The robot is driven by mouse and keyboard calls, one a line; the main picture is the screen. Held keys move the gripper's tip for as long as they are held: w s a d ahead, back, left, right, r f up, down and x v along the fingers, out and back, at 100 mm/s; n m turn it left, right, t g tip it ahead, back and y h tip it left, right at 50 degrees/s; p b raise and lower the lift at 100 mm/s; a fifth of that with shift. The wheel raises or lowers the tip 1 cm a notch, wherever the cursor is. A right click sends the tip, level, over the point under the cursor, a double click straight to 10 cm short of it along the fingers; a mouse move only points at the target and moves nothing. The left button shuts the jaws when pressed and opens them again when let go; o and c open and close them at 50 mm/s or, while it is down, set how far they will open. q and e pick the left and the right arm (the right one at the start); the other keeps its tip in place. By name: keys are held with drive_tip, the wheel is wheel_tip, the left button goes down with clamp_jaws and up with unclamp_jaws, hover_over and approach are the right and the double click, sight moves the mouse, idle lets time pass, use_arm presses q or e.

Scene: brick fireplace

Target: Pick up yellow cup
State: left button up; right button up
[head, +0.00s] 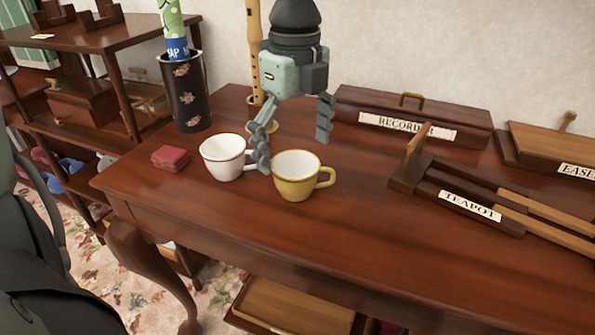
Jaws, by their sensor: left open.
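The yellow cup (291,187) stands upright on the dark wooden table (370,240), with its handle to the right. A white cup (221,164) stands close on its left, its handle pointing toward the yellow cup. My left gripper (296,150) hangs fingers down, above and just behind the yellow cup. Its fingers are spread wide and hold nothing. The left finger shows in front of the white cup's handle, near the yellow cup's rim; I cannot tell whether it touches either. The right finger is apart from the yellow cup. My right gripper is out of view.
A small red box (170,158) lies left of the cups. A dark cylindrical holder (187,95) and a recorder (254,45) stand behind. A labelled case (410,115) and a teapot-labelled wooden stand (465,200) occupy the right. The table's front is clear.

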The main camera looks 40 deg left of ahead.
sight(296, 164)
use_arm(q)
drive_tip(key=shift+w+f, duration=0.1)
drive_tip(key=shift+f, duration=1.75)
drive_tip(key=c, duration=1.4)
